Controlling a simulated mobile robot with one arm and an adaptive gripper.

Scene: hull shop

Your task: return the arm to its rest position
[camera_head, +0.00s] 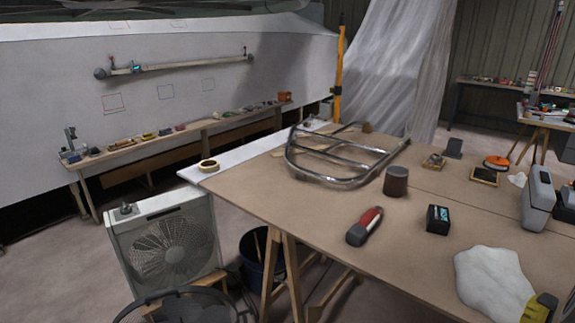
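My arm and my gripper do not show in the head view. The brown-topped worktable (290,205) fills the right half, on wooden trestles. On it lie a bent metal tube frame (345,155), a dark brown cylinder (396,181), a red and grey hand tool (364,226), a small black box (438,219) and a crumpled white cloth or sheet (490,280).
A low bench (170,147) with small items runs along the white hull (190,65). Plastic sheeting (395,65) hangs behind. Open floor (60,270) lies at left.

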